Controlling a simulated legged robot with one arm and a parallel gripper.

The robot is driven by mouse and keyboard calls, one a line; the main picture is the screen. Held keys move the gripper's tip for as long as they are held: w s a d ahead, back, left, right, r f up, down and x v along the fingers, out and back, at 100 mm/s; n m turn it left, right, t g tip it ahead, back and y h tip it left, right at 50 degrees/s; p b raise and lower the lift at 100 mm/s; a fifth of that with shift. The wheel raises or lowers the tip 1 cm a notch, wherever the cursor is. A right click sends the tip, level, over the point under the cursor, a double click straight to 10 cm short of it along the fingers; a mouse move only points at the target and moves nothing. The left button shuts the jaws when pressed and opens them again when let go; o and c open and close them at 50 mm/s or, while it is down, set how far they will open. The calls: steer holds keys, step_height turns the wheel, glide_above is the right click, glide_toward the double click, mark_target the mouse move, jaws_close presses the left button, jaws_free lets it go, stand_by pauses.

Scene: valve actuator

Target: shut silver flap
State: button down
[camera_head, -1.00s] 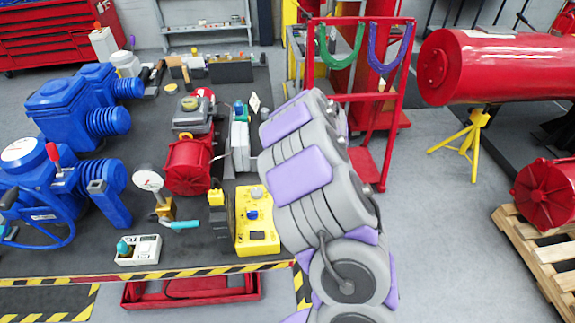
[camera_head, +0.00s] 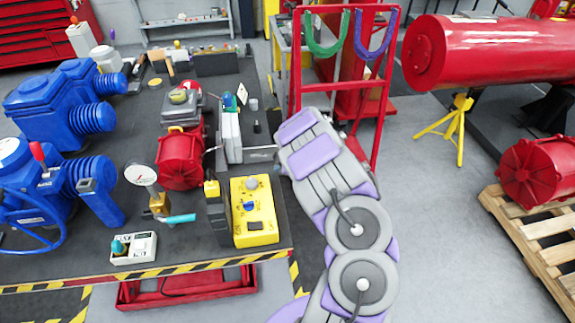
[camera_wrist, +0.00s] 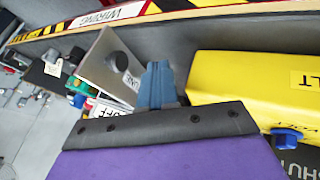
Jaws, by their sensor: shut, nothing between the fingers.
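The silver flap (camera_wrist: 100,62) is a flat metal plate with a round hole, seen tilted at upper left of centre in the wrist view. It stands out from a white panel with dark lettering (camera_wrist: 104,108). In the head view a silver plate (camera_head: 262,154), seemingly this flap, sticks out to the right from the upright white box (camera_head: 231,137). My gripper (camera_wrist: 158,70) is shut and empty, its blue fingers just right of the flap in the wrist view. I cannot tell whether they touch it. In the head view the fingers are hidden by my arm.
A yellow box (camera_head: 254,212) stands in front of the flap and fills the right of the wrist view (camera_wrist: 255,85). A red drum (camera_head: 181,158) lies left of the white box. A red rack (camera_head: 340,100) stands behind my arm.

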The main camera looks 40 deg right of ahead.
steer(key=w+d, duration=0.2)
steer(key=w, duration=0.1)
steer(key=shift+w+d, duration=0.1)
steer(key=shift+d, duration=0.1)
stand_by(0.5)
